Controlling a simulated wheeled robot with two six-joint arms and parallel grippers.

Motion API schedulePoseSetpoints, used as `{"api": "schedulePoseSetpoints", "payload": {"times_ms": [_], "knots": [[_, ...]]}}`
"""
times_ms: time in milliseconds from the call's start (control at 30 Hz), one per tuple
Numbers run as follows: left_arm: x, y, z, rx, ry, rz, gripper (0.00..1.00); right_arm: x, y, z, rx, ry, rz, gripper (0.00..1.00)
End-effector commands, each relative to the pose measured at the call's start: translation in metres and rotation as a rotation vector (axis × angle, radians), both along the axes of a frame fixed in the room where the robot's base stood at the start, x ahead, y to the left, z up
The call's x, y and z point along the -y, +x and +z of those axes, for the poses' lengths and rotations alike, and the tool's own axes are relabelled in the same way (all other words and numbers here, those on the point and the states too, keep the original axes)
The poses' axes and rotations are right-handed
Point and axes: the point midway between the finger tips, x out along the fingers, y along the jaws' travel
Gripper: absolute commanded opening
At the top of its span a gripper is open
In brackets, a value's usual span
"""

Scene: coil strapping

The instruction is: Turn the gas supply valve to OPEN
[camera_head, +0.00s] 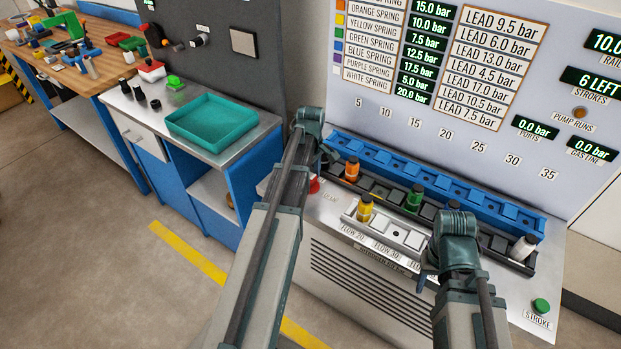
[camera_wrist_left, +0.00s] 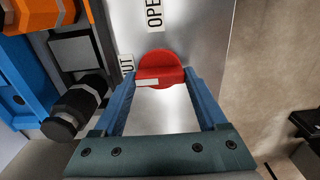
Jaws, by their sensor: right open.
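The red round gas supply valve knob (camera_wrist_left: 165,66) is in the left wrist view, on a bare metal panel. A white mark on it lies to the left, towards a partly hidden label ending in "UT" (camera_wrist_left: 127,66). The OPEN label (camera_wrist_left: 154,14) is above the knob. My left gripper (camera_wrist_left: 161,82) has its two blue fingers on either side of the knob, and both fingertips appear to touch it. In the head view a little of the red knob (camera_head: 314,185) shows beside my left arm. My right gripper (camera_head: 426,270) is open over the bench front, largely hidden by its own wrist.
A green STROKE button (camera_head: 541,305) is at the front right. A teal tray (camera_head: 211,120) stands on the left bench.

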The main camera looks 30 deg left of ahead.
Motion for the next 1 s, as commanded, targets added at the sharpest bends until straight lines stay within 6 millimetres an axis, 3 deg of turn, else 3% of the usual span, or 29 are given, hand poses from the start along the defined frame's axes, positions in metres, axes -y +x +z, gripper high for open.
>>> {"api": "schedulePoseSetpoints", "payload": {"times_ms": [33, 267, 633, 1000], "knots": [[0.0, 0.0001, 0.0, 0.0, 0.0, 0.0, 0.59, 0.0, 0.0, 0.0, 0.0, 0.0, 0.0, 0.5], [0.0, 0.0, -0.0001, 0.0, 0.0, 0.0, 0.19, 0.0, 0.0, -0.0001, 0.0, 0.0, 0.0, 0.5], [0.0, 0.0001, -0.0001, 0.0, 0.0, -0.09, 0.19, 0.0, 0.0, -0.0001, 0.0, 0.0, 0.0, 0.5], [0.0, 0.0001, -0.0001, 0.001, 0.0, -0.41, 0.19, 0.0, 0.0, -0.0001, 0.0, 0.0, 0.0, 0.5]]}}
